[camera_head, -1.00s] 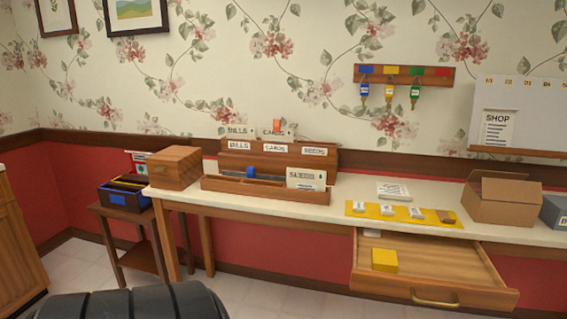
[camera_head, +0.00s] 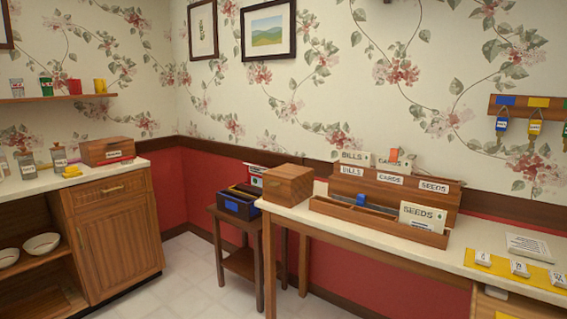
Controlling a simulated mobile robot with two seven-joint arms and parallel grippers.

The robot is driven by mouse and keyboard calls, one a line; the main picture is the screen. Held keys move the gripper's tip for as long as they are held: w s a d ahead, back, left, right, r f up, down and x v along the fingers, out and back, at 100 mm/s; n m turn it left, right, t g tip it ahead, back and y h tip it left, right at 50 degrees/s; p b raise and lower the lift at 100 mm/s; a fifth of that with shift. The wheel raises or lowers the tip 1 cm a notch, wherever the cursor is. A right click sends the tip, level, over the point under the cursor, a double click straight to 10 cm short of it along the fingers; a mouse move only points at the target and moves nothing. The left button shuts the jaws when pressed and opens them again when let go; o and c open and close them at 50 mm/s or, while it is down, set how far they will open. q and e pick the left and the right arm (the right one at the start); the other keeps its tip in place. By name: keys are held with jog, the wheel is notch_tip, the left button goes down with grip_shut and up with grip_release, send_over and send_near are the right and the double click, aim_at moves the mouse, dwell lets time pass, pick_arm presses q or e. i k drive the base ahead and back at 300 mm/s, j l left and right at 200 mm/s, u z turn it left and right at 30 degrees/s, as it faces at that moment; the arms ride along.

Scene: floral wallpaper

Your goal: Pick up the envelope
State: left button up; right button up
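Several envelope-like cards stand in the wooden letter rack (camera_head: 388,205) on the long table. One marked SEEDS (camera_head: 422,217) leans in the front at the right. Behind, one marked BILLS (camera_head: 356,157) and one marked CARDS (camera_head: 394,163) stick up from the rack's back row, with an orange piece at the CARDS one. I cannot tell which of these is the task's envelope. Neither of my grippers is in view.
A closed wooden box (camera_head: 288,184) sits at the table's left end. A small side table (camera_head: 240,262) holds a dark open box (camera_head: 238,204). A wooden cabinet (camera_head: 115,230) stands at the left. Tiled floor (camera_head: 195,275) lies clear between them.

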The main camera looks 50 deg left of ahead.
aim_at(363, 158)
jog(key=u, duration=1.2)
jog(key=z, duration=1.45)
jog(key=u, duration=1.45)
jog(key=i+j+z, duration=0.15)
jog(key=z, duration=0.25)
jog(key=i+j+z, duration=0.15)
jog(key=j+z, duration=0.25)
jog(key=i+j+z, duration=0.1)
jog(key=z, duration=0.3)
jog(key=j+z, duration=0.4)
